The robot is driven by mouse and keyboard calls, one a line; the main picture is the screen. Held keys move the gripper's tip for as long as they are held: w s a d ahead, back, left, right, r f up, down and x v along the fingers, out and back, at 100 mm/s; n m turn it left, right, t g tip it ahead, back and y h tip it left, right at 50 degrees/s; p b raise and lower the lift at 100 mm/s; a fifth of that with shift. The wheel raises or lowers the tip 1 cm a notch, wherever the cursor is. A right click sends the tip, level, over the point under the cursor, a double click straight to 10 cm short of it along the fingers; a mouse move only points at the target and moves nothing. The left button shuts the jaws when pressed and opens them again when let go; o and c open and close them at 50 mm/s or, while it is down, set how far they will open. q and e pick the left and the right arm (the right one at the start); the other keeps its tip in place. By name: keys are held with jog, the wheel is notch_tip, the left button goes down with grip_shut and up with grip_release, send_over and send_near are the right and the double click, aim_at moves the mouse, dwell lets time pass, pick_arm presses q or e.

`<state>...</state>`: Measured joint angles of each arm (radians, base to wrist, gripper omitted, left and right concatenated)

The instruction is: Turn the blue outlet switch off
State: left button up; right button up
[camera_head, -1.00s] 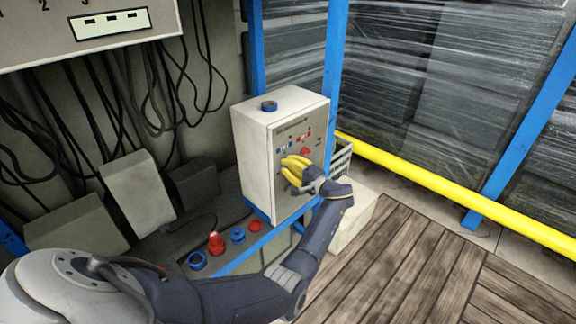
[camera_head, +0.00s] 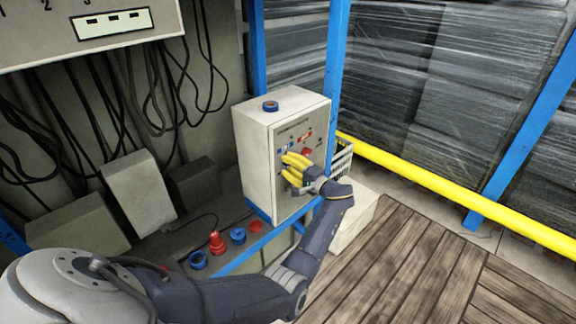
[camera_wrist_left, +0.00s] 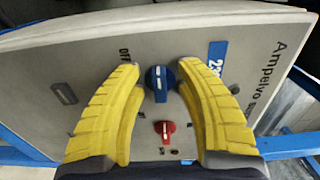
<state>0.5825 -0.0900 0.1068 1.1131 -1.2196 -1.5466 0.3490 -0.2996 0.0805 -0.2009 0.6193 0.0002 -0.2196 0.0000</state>
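The blue outlet switch (camera_wrist_left: 160,82) is a round blue knob with a pale bar on the grey panel (camera_wrist_left: 70,55) of a box. The word OFF is printed on the panel to its upper left. My left gripper (camera_head: 286,168) has yellow fingers and is at the front of the white box (camera_head: 255,150). In the left wrist view the open left gripper (camera_wrist_left: 158,75) has one finger on each side of the blue knob, with small gaps visible. In the head view the fingers hide the knob. My right gripper is not in view.
A small red knob (camera_wrist_left: 164,130) sits on the panel, below the blue one in the wrist view. A blue roll (camera_head: 270,106) lies on top of the box. A blue post (camera_head: 337,60) and a white basket (camera_head: 342,160) are close behind. Red and blue parts lie on the shelf.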

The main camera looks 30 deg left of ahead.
pick_arm(q)
jog(key=v, duration=0.7)
jog(key=shift+d, duration=0.25)
dwell(0.3)
